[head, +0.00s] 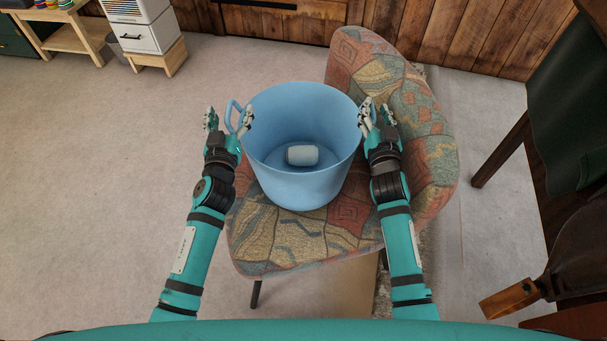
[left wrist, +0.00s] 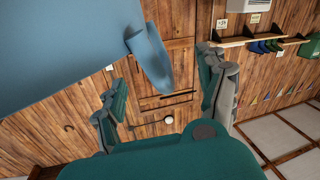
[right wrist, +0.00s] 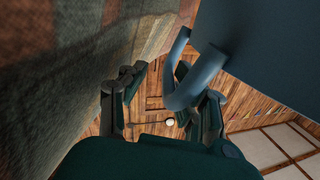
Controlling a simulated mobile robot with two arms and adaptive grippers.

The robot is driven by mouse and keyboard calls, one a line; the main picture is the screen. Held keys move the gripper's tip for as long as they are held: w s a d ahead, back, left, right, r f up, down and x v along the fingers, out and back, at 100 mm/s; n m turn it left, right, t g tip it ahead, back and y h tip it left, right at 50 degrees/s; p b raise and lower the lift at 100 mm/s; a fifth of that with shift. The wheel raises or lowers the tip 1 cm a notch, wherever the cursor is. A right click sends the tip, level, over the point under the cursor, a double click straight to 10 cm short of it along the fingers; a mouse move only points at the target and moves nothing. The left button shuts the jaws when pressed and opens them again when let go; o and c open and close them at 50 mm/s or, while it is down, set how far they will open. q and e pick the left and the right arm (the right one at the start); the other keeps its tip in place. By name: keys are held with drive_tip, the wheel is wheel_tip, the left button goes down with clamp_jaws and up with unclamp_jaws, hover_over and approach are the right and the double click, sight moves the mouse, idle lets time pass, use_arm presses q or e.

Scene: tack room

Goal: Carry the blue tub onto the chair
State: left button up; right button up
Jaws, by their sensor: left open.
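The blue tub (head: 300,187) is upright over the patterned seat of the chair (head: 285,245), apparently resting on it. A pale cylinder (head: 302,155) lies inside the tub. My left gripper (head: 230,116) is open at the tub's left handle (head: 231,117). In the left wrist view that handle (left wrist: 148,58) shows between and beyond the parted fingers. My right gripper (head: 378,112) is at the tub's right side. In the right wrist view the right handle (right wrist: 182,95) hangs between the parted fingers, close to the right one. The tub's underside is hidden.
The chair's backrest (head: 405,110) rises close behind my right gripper. A dark green chair (head: 560,110) stands at the right. A white drawer unit (head: 148,36) on a wooden stand is at the upper left. The pale floor (head: 120,170) at the left is clear.

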use_arm(q)
drive_tip(key=s, duration=1)
drive_tip(key=shift+s, duration=0.35)
use_arm(e)
drive_tip(key=s, duration=1.2)
drive_tip(key=shift+a, duration=0.1)
